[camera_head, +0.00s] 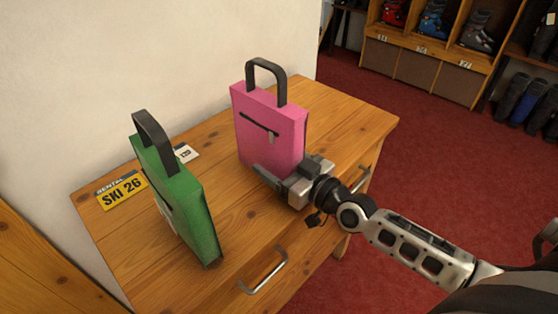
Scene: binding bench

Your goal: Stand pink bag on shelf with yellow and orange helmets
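The pink bag (270,125) stands upright on the wooden table, with a dark handle on top and a dark zip on its front face. My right gripper (274,178) is low at the bag's near right corner. One finger lies along the bottom of the front face; the other finger is mostly hidden, so I cannot tell whether the grip is closed on the bag. My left gripper is not in view. No shelf with yellow and orange helmets shows.
A green bag (178,200) with a dark handle stands on the table (345,122) at left. A yellow "SKI 26" sign (122,190) and a small white card (186,153) lie behind it. Boot cubbies (430,68) stand across the red carpet (420,150). A wall is behind the table.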

